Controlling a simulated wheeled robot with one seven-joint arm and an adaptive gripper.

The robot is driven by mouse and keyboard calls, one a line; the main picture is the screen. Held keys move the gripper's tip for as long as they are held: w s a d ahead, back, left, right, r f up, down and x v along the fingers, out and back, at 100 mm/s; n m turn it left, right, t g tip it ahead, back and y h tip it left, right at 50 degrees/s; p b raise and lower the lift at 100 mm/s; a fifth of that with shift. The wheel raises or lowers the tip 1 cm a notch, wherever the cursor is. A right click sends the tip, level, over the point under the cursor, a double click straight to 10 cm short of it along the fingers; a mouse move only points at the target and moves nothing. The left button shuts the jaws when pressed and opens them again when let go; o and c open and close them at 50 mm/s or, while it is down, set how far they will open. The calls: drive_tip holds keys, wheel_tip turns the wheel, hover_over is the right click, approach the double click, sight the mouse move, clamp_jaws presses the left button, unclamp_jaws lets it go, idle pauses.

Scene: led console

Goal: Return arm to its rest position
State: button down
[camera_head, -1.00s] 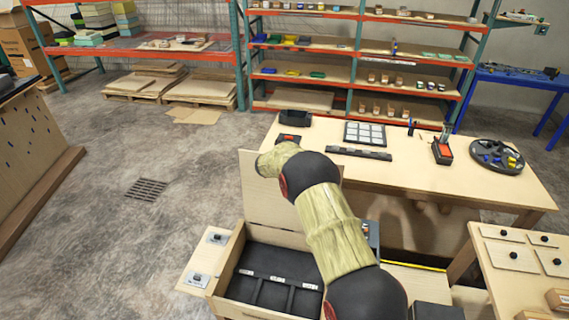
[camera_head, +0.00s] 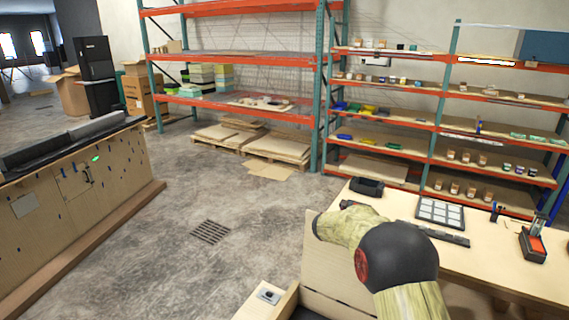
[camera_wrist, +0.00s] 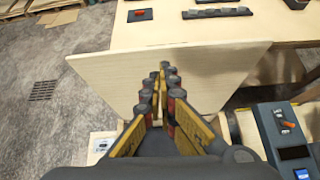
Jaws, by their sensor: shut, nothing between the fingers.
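My gripper (camera_wrist: 164,85) shows in the wrist view with its fingers together and nothing between them. It points toward an upright pale wooden panel (camera_wrist: 110,75), which appears to be the raised lid of a wooden box. In the head view my arm reaches in from the lower right, and its end is hidden behind its own links. The panel (camera_head: 318,262) stands just left of and below the arm there.
A wooden workbench (camera_head: 480,266) at the right holds a keypad-like panel (camera_head: 440,212), a dark bar and a device with a red top (camera_head: 533,243). A grey device with an orange switch (camera_wrist: 287,126) is right of my gripper. Open concrete floor lies left.

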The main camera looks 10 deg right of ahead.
drive_tip(key=s+f+m+g+b, duration=0.1)
drive_tip(key=s+f+m+g, duration=0.2)
drive_tip(key=s+m, duration=0.5)
drive_tip(key=s+f+m+g, duration=0.2)
drive_tip(key=s+m, duration=0.4)
drive_tip(key=s, duration=0.3)
drive_tip(key=s+a+m+y+b, duration=0.2)
drive_tip(key=s+a+m+b, duration=0.2)
drive_tip(key=s, duration=0.8)
drive_tip(key=s+a+m+t+y+b, duration=0.1)
drive_tip(key=s+a+m+y+b, duration=0.1)
drive_tip(key=s+a+m+b, duration=0.3)
drive_tip(key=s+a+r+m+y+b, duration=0.1)
drive_tip(key=s+a+m+b, duration=0.3)
drive_tip(key=s+b, duration=0.5)
drive_tip(key=s+m+y, duration=0.1)
drive_tip(key=s, duration=1)
drive_tip(key=shift+a+t, duration=0.25)
drive_tip(key=shift+t, duration=0.15)
drive_tip(key=shift+r, duration=0.15)
